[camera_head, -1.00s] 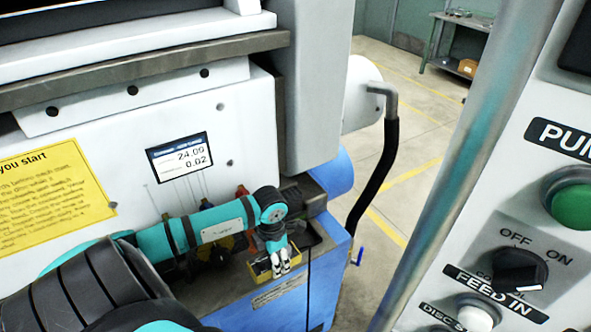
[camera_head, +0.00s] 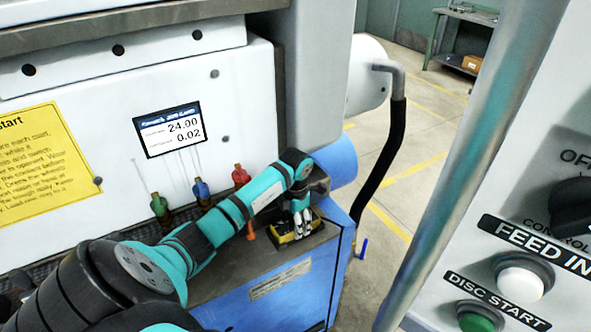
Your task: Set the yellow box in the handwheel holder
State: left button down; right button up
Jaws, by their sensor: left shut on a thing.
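The small yellow box (camera_head: 285,239) is at the front right corner of the machine's dark ledge. My left gripper (camera_head: 302,226) points down over it and is shut on it. The fingers cover part of the box. The box looks to be at a dark recess in the ledge, which may be the handwheel holder; I cannot tell whether the box rests there or hangs just above. My right gripper is out of view.
Red, blue and green valves (camera_head: 201,189) stand on the ledge behind my left arm. A control panel with buttons (camera_head: 520,280) and a grey pole (camera_head: 450,180) fill the right side. A black hose (camera_head: 383,150) hangs beside the machine.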

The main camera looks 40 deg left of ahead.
pick_arm(q)
jog(key=shift+r, duration=0.1)
jog(key=c, duration=0.7)
grip_release()
